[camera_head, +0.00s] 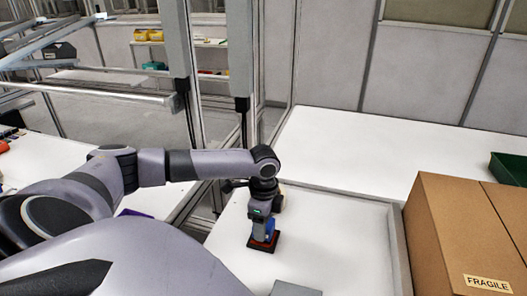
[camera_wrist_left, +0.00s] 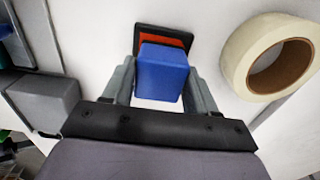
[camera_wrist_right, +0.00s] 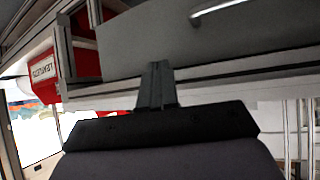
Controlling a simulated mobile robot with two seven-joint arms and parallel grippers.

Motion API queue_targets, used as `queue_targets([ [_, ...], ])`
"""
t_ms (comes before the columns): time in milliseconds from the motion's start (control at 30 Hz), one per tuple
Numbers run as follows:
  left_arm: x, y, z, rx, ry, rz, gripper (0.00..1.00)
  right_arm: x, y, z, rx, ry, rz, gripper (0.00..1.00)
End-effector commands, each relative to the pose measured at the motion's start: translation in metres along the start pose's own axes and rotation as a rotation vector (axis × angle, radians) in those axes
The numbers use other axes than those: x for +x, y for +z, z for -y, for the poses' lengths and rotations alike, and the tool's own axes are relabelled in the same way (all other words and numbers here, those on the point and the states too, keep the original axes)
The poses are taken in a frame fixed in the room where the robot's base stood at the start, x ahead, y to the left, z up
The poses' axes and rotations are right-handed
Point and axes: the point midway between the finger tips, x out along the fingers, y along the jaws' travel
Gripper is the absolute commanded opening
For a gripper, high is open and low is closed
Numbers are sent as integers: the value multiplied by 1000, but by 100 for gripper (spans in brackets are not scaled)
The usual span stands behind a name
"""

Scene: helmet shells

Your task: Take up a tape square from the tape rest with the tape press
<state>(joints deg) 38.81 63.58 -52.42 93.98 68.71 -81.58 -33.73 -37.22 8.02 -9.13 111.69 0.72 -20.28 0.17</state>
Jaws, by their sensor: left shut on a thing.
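The tape press, a blue block (camera_head: 264,229), is between the fingers of my left gripper (camera_head: 262,216), which is shut on it. In the left wrist view the press (camera_wrist_left: 163,70) is upright between both fingers of the gripper (camera_wrist_left: 161,82). The tape rest, a flat black-rimmed square (camera_head: 263,246), lies on the white table under the press. An orange-red surface (camera_wrist_left: 160,39) shows inside its rim (camera_wrist_left: 187,37), partly hidden by the press. I cannot tell whether press and rest touch. My right gripper (camera_wrist_right: 157,82) shows in its wrist view, fingers together with nothing between them.
A cream tape roll (camera_wrist_left: 237,58) stands beside the rest, close to my left gripper. A grey block (camera_wrist_left: 45,102) is on the other side; it shows at the head view's bottom edge (camera_head: 296,288). A cardboard box (camera_head: 440,230) is at right. The table between is clear.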

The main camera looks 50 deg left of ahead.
Motion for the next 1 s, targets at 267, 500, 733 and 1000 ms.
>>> queue_targets([
  [267, 3, 0, 0, 0, -1, 0, 33, 0, 1, 0, 0, 0, 0, 0],
  [500, 6, 0, 0, 0, 0, -1, 33, 1, 1, 0, 0, 0, 0, 0],
  [733, 8, 0, 0, 0, 0, -1, 33, 1, 2, 0, 0, 0, 0, 0],
  [1000, 9, 0, 0, 0, -1, -1, 33, 1, 2, 0, 0, 0, 0, 0],
])
